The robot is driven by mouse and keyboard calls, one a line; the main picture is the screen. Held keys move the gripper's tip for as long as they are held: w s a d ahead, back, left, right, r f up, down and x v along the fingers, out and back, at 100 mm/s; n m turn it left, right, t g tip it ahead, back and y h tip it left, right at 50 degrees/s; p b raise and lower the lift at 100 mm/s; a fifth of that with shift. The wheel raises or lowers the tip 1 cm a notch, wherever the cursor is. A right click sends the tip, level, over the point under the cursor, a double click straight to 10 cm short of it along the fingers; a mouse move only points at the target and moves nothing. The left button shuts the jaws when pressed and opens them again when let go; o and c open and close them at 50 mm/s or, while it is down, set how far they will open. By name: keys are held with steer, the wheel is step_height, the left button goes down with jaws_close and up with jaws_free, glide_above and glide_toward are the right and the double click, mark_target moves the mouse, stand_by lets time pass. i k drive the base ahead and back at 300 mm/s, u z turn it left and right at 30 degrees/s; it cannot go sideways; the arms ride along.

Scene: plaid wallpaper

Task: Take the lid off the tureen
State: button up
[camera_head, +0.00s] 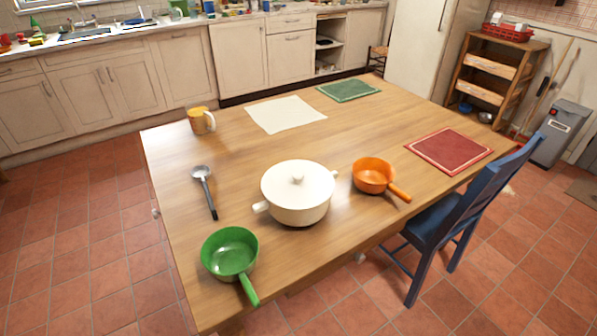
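A white tureen (300,212) stands upright on the wooden table, near its front middle. It has a short handle at the left and another at the right. My gripper is not in view, and no part of my arm shows.
On the table (240,160), an orange saucepan (372,176) is close right of the tureen; a green saucepan (230,251) and a ladle (205,190) lie left. A mug (201,121) and placemats (449,150) are farther off. A blue chair (460,215) stands at the right edge.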

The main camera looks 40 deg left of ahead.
mark_target(292, 185)
steer(key=u, duration=0.45)
steer(key=i, duration=0.7)
steer(key=u, duration=1.05)
steer(key=i, duration=0.4)
steer(key=u, duration=0.45)
